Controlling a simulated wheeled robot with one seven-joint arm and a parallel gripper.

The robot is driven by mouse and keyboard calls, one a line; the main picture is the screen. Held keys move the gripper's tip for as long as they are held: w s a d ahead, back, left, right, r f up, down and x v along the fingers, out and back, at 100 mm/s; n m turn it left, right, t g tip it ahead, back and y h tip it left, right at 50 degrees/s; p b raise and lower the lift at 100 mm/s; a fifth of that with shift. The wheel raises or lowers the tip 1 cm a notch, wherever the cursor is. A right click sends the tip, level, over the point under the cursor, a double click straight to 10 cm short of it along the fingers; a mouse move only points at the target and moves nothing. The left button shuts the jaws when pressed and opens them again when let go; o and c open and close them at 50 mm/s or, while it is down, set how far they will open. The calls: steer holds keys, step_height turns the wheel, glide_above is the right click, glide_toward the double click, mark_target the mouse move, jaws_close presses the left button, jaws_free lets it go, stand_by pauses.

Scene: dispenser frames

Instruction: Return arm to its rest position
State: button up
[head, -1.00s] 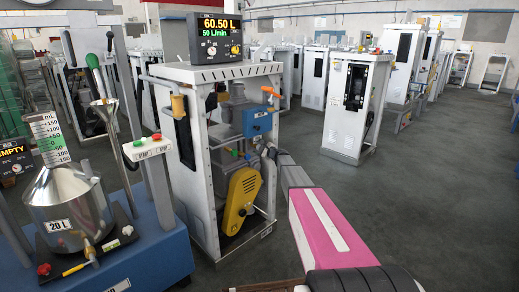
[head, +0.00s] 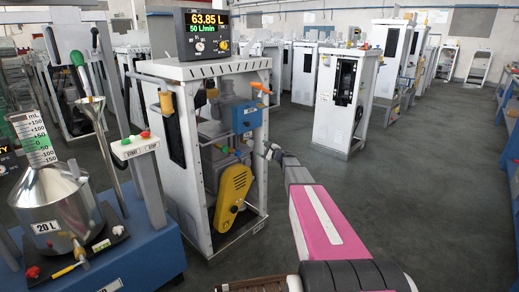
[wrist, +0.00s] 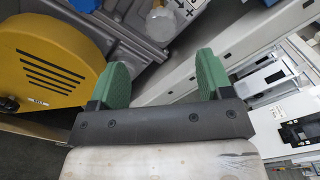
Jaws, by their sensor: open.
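My arm, with a pink link, reaches from the bottom of the head view toward the open side of the white dispenser frame (head: 180,70). My gripper (head: 268,152) is at the frame's right edge, small and partly hard to make out there. In the wrist view my gripper (wrist: 160,80) shows two green fingers spread apart with nothing between them. The yellow belt cover (wrist: 45,60) is to their left and a light frame post (wrist: 180,80) lies beyond them. The display (head: 207,34) on top reads 63.85 L and 50 L/min.
A blue bench (head: 150,250) with a steel 20 L measuring can (head: 58,210) stands at left. A button box (head: 135,147) is between bench and dispenser. Another white dispenser frame (head: 338,95) stands behind at right. The grey floor (head: 430,190) at right is clear.

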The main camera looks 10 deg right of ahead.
steer(key=s+a+f+n+g+h, duration=0.1)
steer(key=s+a+f+n+g, duration=0.25)
steer(key=s, duration=0.45)
steer(key=s+a+f+n+g, duration=0.2)
steer(key=s+a+n+g, duration=0.15)
steer(key=s, duration=0.55)
steer(key=s+a+f+n+g+h, duration=0.1)
steer(key=s+a+f+n+g, duration=0.25)
steer(key=s, duration=0.45)
steer(key=s+d+f+n+g+h, duration=0.1)
steer(key=s+n+h, duration=0.3)
steer(key=s, duration=0.7)
steer(key=s+d+f+n+g+h, duration=0.1)
steer(key=s+d+n+g+h, duration=0.2)
steer(key=s, duration=0.8)
steer(key=shift+s+f+n+h, duration=0.25)
steer(key=shift+n+h, duration=0.3)
steer(key=shift+h, duration=0.25)
steer(key=shift+a, duration=0.15)
